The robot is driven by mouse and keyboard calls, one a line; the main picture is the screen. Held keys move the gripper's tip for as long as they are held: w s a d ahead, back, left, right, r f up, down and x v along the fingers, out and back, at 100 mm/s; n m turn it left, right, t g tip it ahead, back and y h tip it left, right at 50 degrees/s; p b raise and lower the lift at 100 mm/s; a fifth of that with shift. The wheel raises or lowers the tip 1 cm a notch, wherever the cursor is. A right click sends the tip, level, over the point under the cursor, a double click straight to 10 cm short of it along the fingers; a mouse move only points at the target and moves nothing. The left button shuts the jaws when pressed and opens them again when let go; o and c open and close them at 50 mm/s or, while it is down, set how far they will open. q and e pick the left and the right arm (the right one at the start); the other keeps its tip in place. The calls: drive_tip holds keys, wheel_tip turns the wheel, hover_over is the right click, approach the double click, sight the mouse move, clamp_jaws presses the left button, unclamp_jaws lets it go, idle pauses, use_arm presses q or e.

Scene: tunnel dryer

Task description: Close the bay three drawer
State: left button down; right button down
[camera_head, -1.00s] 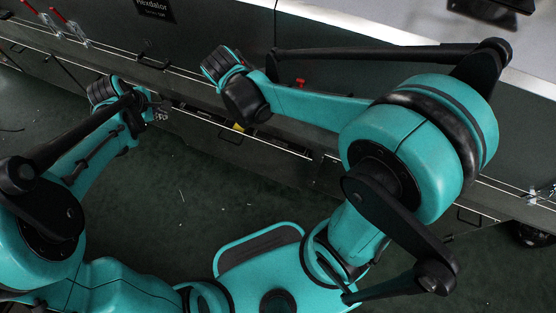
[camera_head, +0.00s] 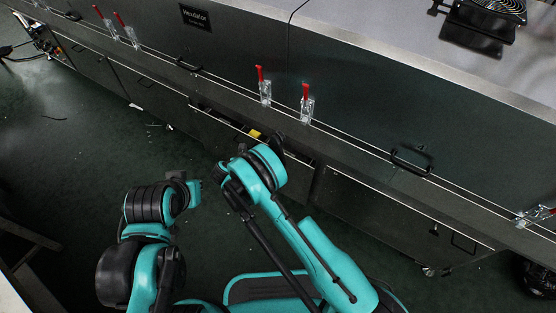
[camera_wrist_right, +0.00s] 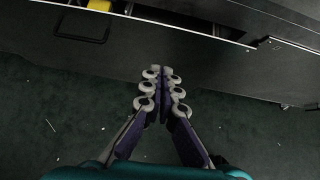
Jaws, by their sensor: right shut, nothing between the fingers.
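A dark drawer (camera_head: 222,127) in the lower row of the long cabinet stands slightly open. A dark gap shows behind its pale top edge, with a yellow item (camera_head: 255,134) inside. In the right wrist view the drawer front (camera_wrist_right: 150,42) crosses the top, with a black handle (camera_wrist_right: 82,38) at the upper left. My right gripper (camera_wrist_right: 161,75) is shut and empty, its fingertips overlapping the lower part of the front; contact cannot be told. In the head view my right arm's end partly covers the drawer's right part. My left gripper (camera_head: 190,187) hangs over the floor, its fingers unclear.
Red-handled clamps (camera_head: 264,86) stand along the cabinet ledge above the drawer. A black handle (camera_head: 411,163) is on the upper panel at right. A closed-looking lower front (camera_head: 390,212) lies to the right. The dark green floor (camera_head: 100,150) at left is mostly clear, with small scraps.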

drive_tip(key=w+d+r+b+x, duration=0.1)
drive_tip(key=b+x, duration=0.4)
drive_tip(key=x, duration=0.8)
drive_tip(key=shift+w+r, duration=0.25)
drive_tip(key=shift+r, duration=0.15)
